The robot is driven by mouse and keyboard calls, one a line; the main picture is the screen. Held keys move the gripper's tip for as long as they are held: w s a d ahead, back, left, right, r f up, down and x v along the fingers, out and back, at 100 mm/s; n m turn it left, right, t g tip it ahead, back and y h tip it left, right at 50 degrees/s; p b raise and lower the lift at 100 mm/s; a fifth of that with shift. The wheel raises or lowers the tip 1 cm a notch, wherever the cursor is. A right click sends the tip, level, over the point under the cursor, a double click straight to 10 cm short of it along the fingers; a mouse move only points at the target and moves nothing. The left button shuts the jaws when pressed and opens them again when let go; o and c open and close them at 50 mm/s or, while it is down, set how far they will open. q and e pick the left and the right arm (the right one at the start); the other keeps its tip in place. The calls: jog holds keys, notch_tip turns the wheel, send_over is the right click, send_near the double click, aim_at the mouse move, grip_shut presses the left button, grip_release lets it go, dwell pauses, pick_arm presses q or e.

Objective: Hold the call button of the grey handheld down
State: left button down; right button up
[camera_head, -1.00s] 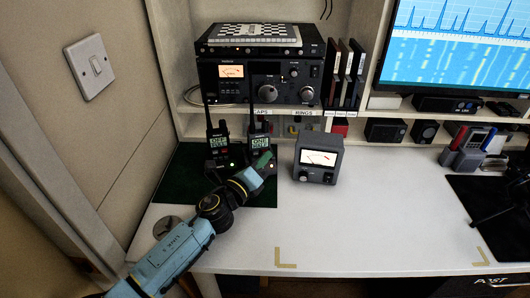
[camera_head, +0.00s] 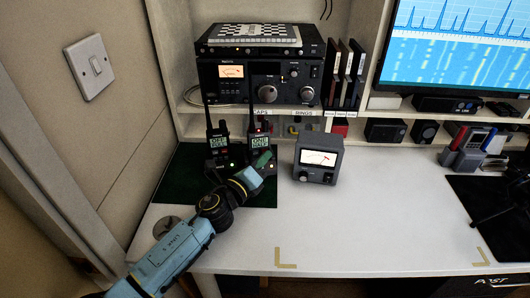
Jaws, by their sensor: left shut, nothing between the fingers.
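Two handhelds with lit screens and aerials stand side by side at the back of the dark green mat (camera_head: 178,178). One is the left handheld (camera_head: 218,143); the other is the right handheld (camera_head: 259,142). Their body colours look much alike, so I cannot tell surely which is the grey one. My left gripper (camera_head: 264,160) is shut and empty, with its tip at the lower front of the right handheld. It hides that handheld's lower part. I cannot make out the call button or whether the tip touches it. My right gripper is not in view.
A grey meter box (camera_head: 318,159) stands just right of the handhelds. A large radio (camera_head: 265,82) sits on the shelf above. The white desk (camera_head: 360,215) is clear in the middle. A dark mat (camera_head: 470,190) with a black device lies at the right.

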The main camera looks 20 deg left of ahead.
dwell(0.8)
pick_arm(q)
jog(key=shift+s+d, duration=0.4)
jog(key=shift+s, duration=0.3)
jog(key=shift+d, duration=0.1)
jog(key=shift+s+d+p, duration=0.15)
jog(key=shift+s+d, duration=0.25)
jog(key=shift+s, duration=0.3)
jog(key=shift+s+d+p, duration=0.1)
jog(key=shift+s+d, duration=0.35)
jog(key=shift+s, duration=0.3)
jog(key=shift+s+d+p, duration=0.15)
jog(key=shift+s+d, duration=0.25)
jog(key=shift+s, duration=0.3)
